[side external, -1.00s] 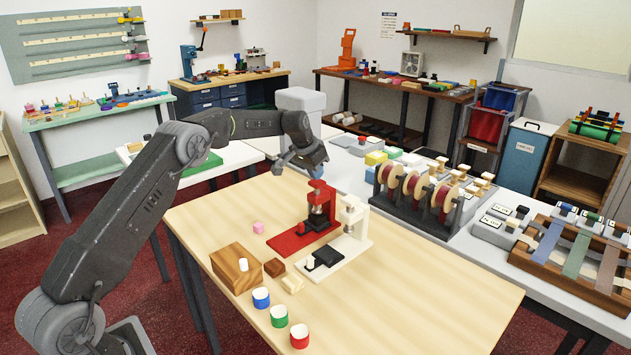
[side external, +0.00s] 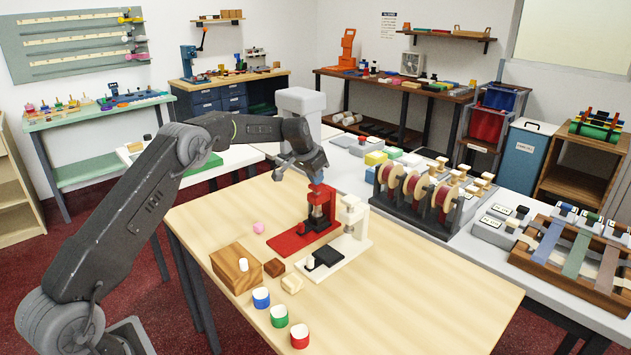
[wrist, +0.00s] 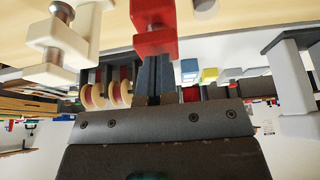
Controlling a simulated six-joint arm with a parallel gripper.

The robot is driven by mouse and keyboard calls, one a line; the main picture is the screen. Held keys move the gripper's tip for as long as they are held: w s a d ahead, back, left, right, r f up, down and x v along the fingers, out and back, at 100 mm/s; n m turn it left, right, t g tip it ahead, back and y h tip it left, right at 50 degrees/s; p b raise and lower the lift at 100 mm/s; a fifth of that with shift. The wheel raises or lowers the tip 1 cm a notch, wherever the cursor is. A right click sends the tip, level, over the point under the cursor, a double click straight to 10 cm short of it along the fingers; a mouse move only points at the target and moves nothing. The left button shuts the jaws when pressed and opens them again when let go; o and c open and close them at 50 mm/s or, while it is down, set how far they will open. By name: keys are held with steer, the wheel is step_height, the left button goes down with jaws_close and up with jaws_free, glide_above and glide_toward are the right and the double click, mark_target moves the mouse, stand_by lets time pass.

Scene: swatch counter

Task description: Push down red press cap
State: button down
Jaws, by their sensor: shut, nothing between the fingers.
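The red press (side external: 320,193) stands on its red base near the back of the light wood table, with a dark plunger on its front. My gripper (side external: 318,181) is shut and points down at the top of the press. In the wrist view, the closed dark fingers (wrist: 153,60) meet the edge of the red press top (wrist: 153,28). I cannot tell whether they touch it or only overlap it in the picture. The red cap's upper face is hidden by the fingers.
A white press (side external: 352,215) stands close to the right of the red one; it also shows in the wrist view (wrist: 68,40). A wooden block (side external: 236,268), small blocks and coloured cups (side external: 299,336) sit nearer the front. The table's right side is clear.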

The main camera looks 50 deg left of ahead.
steer(key=shift+f, duration=0.25)
step_height(320, 180, up, 8)
steer(key=shift+r, duration=0.15)
stand_by(0.9)
steer(key=s+d+r, duration=0.7)
steer(key=s+d, duration=0.1)
steer(key=s, duration=0.2)
steer(key=s+d+r, duration=0.7)
steer(key=s+d, duration=0.1)
steer(key=s, duration=0.2)
steer(key=s+d+f, duration=0.2)
steer(key=s, duration=0.6)
steer(key=s+d+f, duration=0.2)
steer(key=s+f, duration=0.1)
steer(key=s, duration=0.4)
steer(key=s+d+f+t, duration=0.1)
steer(key=s+d+f, duration=0.1)
steer(key=s, duration=0.6)
steer(key=shift+s+f, duration=0.35)
steer(key=shift+f, duration=0.2)
